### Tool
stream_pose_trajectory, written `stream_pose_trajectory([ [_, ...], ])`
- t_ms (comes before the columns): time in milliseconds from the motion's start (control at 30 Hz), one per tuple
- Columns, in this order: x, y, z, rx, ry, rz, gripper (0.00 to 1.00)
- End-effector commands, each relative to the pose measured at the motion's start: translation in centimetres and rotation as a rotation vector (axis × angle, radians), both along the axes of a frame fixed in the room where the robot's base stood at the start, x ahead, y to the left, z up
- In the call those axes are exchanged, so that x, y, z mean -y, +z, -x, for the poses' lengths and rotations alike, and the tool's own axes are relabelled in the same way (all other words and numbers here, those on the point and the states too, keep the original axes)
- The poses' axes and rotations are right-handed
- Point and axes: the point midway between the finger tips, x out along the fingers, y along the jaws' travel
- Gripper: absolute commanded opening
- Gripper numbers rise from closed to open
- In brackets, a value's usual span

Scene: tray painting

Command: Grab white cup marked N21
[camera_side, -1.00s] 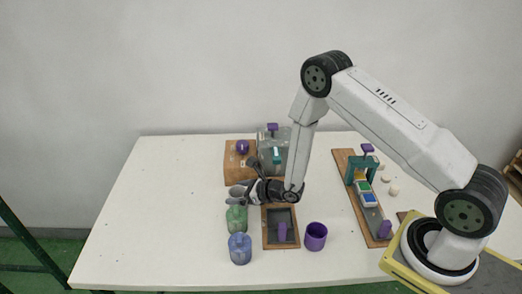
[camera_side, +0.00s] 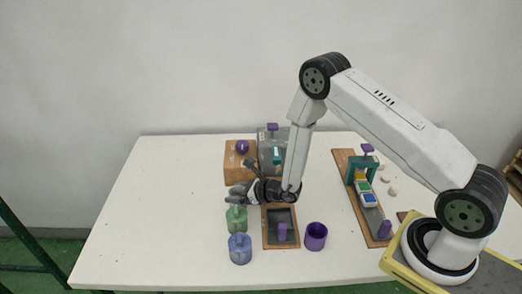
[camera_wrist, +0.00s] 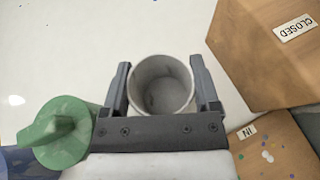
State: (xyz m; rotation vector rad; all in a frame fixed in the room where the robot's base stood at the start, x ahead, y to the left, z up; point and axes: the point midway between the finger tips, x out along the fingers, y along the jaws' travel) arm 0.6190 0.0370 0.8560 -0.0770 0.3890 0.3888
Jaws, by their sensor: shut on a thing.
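The white cup (camera_wrist: 163,88) sits between the two fingers of my gripper (camera_wrist: 160,66) in the wrist view, its open, empty inside facing the camera. My gripper is shut on the cup, one finger on each side of its wall. In the side view, my gripper (camera_side: 240,193) is low at the middle of the table, behind the green container, and its fingers mostly hide the cup. No N21 mark is readable on the cup.
A green container (camera_side: 236,219) is close in front of my gripper, with a blue one (camera_side: 240,249) beyond it. A wooden box (camera_side: 238,172) stands behind. A framed tray (camera_side: 267,230) and purple cup (camera_side: 316,237) are to the right. The table's left side is clear.

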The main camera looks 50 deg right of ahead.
Motion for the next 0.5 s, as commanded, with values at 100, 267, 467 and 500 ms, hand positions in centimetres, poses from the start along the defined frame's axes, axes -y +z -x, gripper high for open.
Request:
stream_pose_trajectory([
  [100,0.0,0.0,0.0,0.001,0.000,0.000,0.14],
  [267,0.0,0.2,0.0,0.001,0.000,0.000,0.14],
  [467,0.0,1.0,-0.1,0.002,0.000,0.000,0.14],
  [500,0.0,1.2,-0.1,0.003,-0.001,0.000,0.14],
])
